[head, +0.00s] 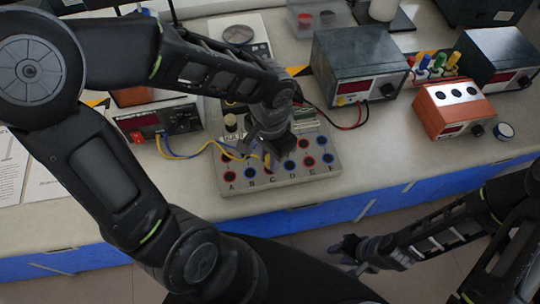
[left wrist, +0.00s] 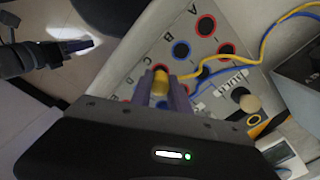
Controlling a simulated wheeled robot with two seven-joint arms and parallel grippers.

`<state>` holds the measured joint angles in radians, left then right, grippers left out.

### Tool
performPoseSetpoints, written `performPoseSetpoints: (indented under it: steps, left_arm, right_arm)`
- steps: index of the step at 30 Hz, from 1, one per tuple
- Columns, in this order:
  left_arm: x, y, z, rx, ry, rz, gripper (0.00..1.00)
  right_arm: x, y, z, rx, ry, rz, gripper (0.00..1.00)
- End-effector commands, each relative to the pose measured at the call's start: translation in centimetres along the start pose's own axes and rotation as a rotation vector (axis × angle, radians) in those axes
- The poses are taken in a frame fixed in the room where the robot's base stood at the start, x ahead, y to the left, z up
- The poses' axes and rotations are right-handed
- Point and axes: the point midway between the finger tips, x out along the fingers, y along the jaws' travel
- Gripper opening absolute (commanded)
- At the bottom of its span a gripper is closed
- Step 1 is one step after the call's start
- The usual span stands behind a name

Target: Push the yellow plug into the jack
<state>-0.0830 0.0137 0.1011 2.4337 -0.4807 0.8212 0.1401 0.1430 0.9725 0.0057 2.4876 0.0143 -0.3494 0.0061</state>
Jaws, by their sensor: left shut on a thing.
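The yellow plug (left wrist: 160,84) is held between the fingers of my left gripper (left wrist: 163,92), with its yellow cable running off to the right. In the head view, my left gripper (head: 267,152) is over the grey jack board (head: 290,180), near the column marked C, and hides most of the plug. The board has red and blue ringed jacks in rows, lettered along its front edge. The plug's tip and the jack under it are hidden, so I cannot tell whether it is in. My right gripper (head: 350,246) is off the bench front, away from the board; its jaws are unclear.
A blue cable runs beside the yellow one to a black meter (head: 158,122) left of the board. A dark power supply (head: 358,65) and an orange unit (head: 456,107) stand to the right. A cream knob (left wrist: 250,103) rises from the board. The bench front right of the board is clear.

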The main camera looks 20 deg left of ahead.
Motion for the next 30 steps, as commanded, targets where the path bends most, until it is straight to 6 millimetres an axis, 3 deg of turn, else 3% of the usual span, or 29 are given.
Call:
performPoseSetpoints:
  steps: [30]
  left_arm:
    - [0.8,0.0,0.0,0.0,0.0,0.0,0.0]
  right_arm:
    - [0.75,0.27,-0.02,0.0,0.0,0.0,0.36]
